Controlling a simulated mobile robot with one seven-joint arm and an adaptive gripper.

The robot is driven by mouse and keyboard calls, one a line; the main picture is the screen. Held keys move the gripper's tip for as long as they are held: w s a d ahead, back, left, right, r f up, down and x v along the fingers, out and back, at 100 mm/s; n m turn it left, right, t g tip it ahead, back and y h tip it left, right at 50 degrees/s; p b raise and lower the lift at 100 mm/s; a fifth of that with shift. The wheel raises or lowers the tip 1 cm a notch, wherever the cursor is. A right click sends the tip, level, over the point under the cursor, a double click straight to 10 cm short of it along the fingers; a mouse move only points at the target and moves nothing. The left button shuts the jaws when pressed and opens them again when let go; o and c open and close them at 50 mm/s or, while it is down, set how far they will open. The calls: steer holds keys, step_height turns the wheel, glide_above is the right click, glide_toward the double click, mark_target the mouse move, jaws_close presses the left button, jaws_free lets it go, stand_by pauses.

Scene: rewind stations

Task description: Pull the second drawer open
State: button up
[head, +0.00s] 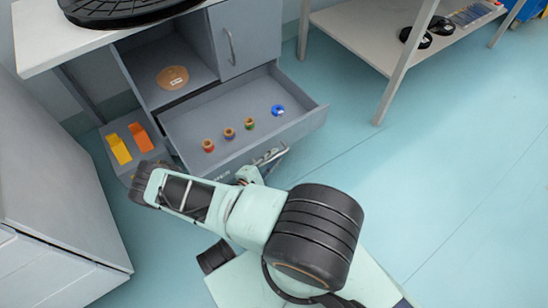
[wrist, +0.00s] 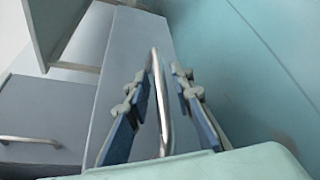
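A grey drawer (head: 303,117) stands pulled out from the cabinet in the head view, holding several small coloured rolls. A metal bar handle (wrist: 162,105) runs between the fingers of my gripper (wrist: 160,92) in the wrist view. The fingers stand on either side of the bar, with gaps visible, so the gripper looks open around it. In the head view my gripper (head: 262,166) is at the front of the pulled-out drawer, partly hidden by my arm. I cannot tell whether the handle belongs to this drawer or to one below.
A cabinet door (head: 244,38) is shut above the drawer. An open shelf beside it holds a tan disc (head: 172,78). A tray with yellow and orange pieces (head: 119,148) is at left. A grey cabinet (head: 50,170) fills the left side. The floor at right is clear.

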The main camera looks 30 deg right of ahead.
steer(key=shift+r, duration=0.1)
step_height(320, 180, up, 10)
steer(key=shift+f, duration=0.1)
stand_by(0.6)
stand_by(0.4)
